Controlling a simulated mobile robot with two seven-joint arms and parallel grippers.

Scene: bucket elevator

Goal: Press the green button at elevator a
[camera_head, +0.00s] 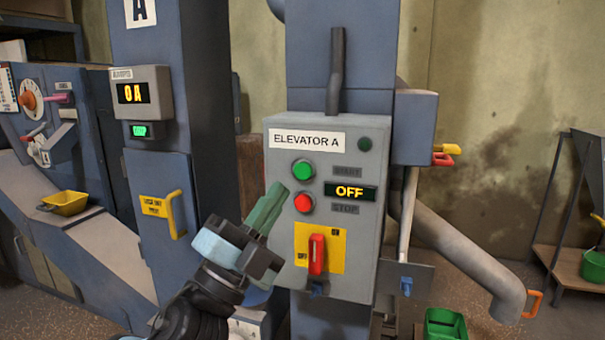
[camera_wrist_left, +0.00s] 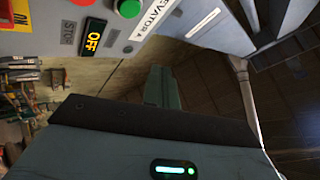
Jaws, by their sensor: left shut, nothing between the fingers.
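The grey control box labelled ELEVATOR A (camera_head: 340,135) is straight ahead in the head view. Its green button (camera_head: 303,169) is at the upper left, beside a START label, and the red stop button (camera_head: 304,203) is below it. The display (camera_head: 349,191) reads OFF. My left gripper (camera_head: 268,208) is shut and empty, just left of and below the green button in the picture; the gap in depth is hard to tell. In the left wrist view the green button (camera_wrist_left: 128,8) shows at the top edge, apart from the fingers (camera_wrist_left: 158,88). My right gripper is not in view.
A red rotary switch (camera_head: 316,255) on a yellow plate is low on the box. To the left, a blue column carries a display (camera_head: 133,93) reading 0A and a yellow handle (camera_head: 172,214). A grey pipe (camera_head: 465,262) slopes down right.

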